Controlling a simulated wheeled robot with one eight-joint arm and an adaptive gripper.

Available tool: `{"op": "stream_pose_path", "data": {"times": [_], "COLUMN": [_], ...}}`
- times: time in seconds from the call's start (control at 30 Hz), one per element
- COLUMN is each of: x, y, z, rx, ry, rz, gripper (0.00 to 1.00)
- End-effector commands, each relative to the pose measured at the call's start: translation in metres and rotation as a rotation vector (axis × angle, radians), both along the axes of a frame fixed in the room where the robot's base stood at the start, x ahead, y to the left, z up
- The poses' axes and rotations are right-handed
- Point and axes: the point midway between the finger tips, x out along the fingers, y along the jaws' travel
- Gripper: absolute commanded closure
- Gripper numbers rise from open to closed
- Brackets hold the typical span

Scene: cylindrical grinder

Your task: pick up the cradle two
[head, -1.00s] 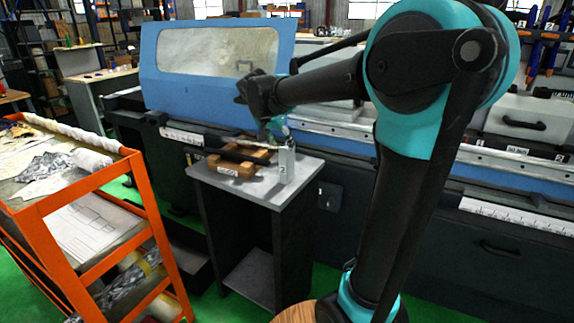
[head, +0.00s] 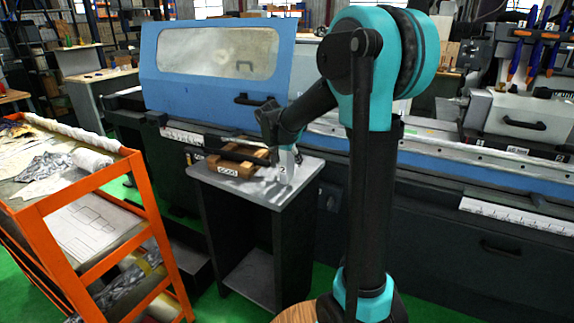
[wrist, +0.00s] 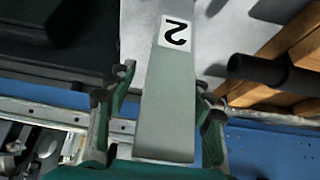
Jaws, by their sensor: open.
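Cradle two (head: 286,173) is a pale grey upright block on the small stand, at the right of its top. In the wrist view cradle two (wrist: 168,110) carries a white label with a black 2, seen upside down. My gripper (wrist: 165,84) is open, with one finger on each side of the block. The fingers look apart from it, and whether either touches cannot be told. In the head view my forearm reaches down to the block and hides most of the gripper.
A wooden rack (head: 232,168) with dark bars stands left of the block on the small stand (head: 262,190). The blue and grey grinder (head: 215,90) rises close behind. An orange cart (head: 140,220) stands at the left. The front of the stand top is clear.

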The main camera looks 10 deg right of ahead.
Motion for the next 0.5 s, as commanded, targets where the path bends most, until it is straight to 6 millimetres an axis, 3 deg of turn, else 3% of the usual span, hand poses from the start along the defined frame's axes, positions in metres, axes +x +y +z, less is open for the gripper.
{"op": "stream_pose_path", "data": {"times": [0.2, 0.5], "x": [0.0, -0.0001], "y": [0.0, 0.0002], "z": [-0.0003, -0.0002], "rx": [0.0, 0.0], "ry": [0.0, 0.0], "rz": [0.0, 0.0], "gripper": [0.51, 0.88]}}
